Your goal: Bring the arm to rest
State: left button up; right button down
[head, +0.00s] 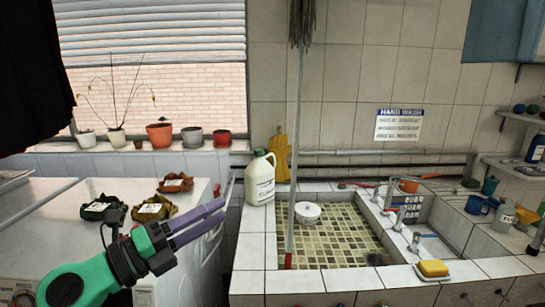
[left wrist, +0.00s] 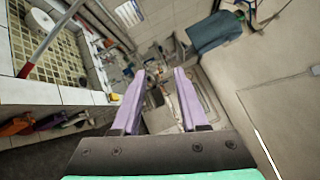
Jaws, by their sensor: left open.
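My left gripper (head: 200,222) comes in from the lower left in the head view, with a green wrist and purple fingers. It is raised in front of the white machines, left of the tiled sink (head: 258,246). In the left wrist view, its two purple fingers (left wrist: 158,100) stand apart with nothing between them. My right gripper does not show in either view.
Folded cloths (head: 152,208) lie on the white machine top (head: 57,205). A white jug (head: 260,178) stands on the sink's rim, and a white round container (head: 308,212) is in the basin. A mop handle (head: 296,130) rises there. A yellow sponge (head: 433,268) lies at the front right.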

pick_arm(q)
jog(key=w+a+n+t+y, duration=0.3)
jog(key=a+n+t+y, duration=0.65)
jog(key=n, duration=0.65)
jog(key=s+a+f+n+g+y, duration=0.1)
jog(key=a+f+n+g+y, duration=0.25)
jog(key=f, duration=0.35)
jog(key=s+a+f+n+g+y, duration=0.1)
jog(key=a+f+n+g+y, duration=0.1)
jog(key=f+n, duration=0.4)
jog(key=s+a+f+n+g+y, duration=0.2)
jog(key=a+f+n+g+y, duration=0.1)
jog(key=f, duration=0.5)
jog(key=s+d+f+n+g+h, duration=0.1)
jog(key=s+d+f+g+h, duration=0.15)
jog(key=s+f+g, duration=0.45)
jog(key=s+d+f+n+g+h, duration=0.1)
jog(key=s+d+f+g, duration=0.25)
jog(key=s+f, duration=0.65)
notch_tip(320, 180, down, 21)
jog(key=s+a+f+g, duration=0.2)
jog(key=s+a+f, duration=0.1)
jog(key=s+f, duration=1.3)
jog(key=shift+s+m, duration=0.45)
jog(key=shift+s, duration=0.55)
